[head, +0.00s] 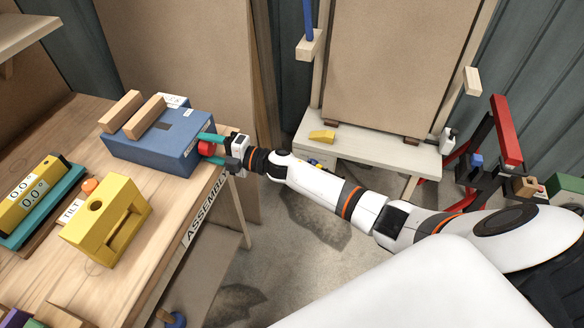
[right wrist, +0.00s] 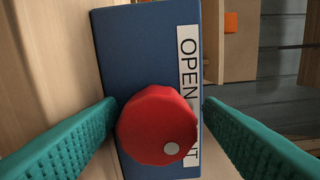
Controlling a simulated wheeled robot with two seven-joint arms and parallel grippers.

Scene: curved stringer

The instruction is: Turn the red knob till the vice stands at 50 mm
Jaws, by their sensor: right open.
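The blue vice (head: 150,148) stands on the wooden bench, with two wooden jaw blocks (head: 138,113) on top and a gap between them. The red knob (head: 205,148) is on its right side. In the right wrist view the knob (right wrist: 157,126) has a pale dot at its lower right, and a white label (right wrist: 188,70) with "OPEN" lies behind it. My right gripper (head: 222,150) has its teal fingers open, one on each side of the knob. In the right wrist view the fingers look apart from the knob. I cannot read any opening value on the vice. My left gripper is not in view.
A yellow block (head: 107,222) with a hole stands in front of the vice on the bench. A yellow gauge with displays (head: 35,190) lies at the left on a teal base. The bench edge with an "ASSEMBLY" strip (head: 205,213) runs below my right gripper.

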